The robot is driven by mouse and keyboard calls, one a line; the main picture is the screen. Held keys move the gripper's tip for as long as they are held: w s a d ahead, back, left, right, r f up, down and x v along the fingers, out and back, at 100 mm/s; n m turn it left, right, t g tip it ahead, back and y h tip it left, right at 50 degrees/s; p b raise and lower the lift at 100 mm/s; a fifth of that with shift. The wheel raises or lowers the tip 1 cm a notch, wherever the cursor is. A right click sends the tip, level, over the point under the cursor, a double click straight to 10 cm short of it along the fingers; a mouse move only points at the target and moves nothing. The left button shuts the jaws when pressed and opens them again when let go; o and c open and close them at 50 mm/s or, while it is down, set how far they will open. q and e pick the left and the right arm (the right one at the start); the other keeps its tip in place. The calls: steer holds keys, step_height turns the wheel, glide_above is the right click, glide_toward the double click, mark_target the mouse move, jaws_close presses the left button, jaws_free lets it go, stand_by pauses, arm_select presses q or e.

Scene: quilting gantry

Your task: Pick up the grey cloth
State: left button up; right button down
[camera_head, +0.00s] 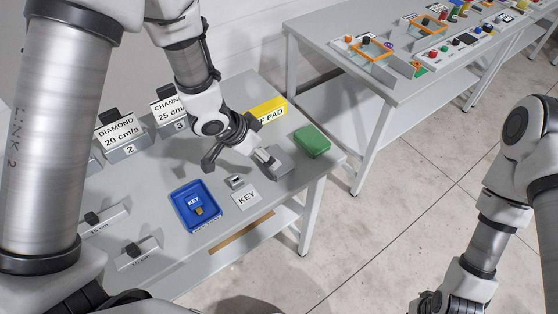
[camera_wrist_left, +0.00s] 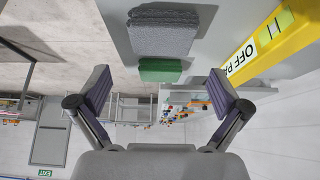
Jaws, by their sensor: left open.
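The folded grey cloth (camera_head: 283,161) lies on the near right part of the grey table in the head view. In the left wrist view the grey cloth (camera_wrist_left: 163,33) shows at the top middle, beyond the gap between the fingers. My left gripper (camera_head: 237,163) is open and empty, just left of the grey cloth, with one finger close to it; I cannot tell if they touch. Its fingers spread wide in the left wrist view (camera_wrist_left: 157,88). My right gripper (camera_head: 438,303) is partly cut off at the bottom edge of the head view.
A green cloth (camera_head: 312,141) lies right behind the grey one. A yellow OFF PAD block (camera_head: 267,109) stands behind. A second table (camera_head: 340,62) holds several items.

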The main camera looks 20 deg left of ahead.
arm_select(q)
steer(key=x, duration=0.4)
steer(key=p+x, duration=0.1)
steer(key=x, duration=0.3)
steer(key=shift+w+a+f, duration=0.1)
steer(key=shift+w+f, duration=0.2)
steer(key=shift+f, duration=0.1)
steer(key=shift+s+r, duration=0.1)
steer(key=c, duration=0.6)
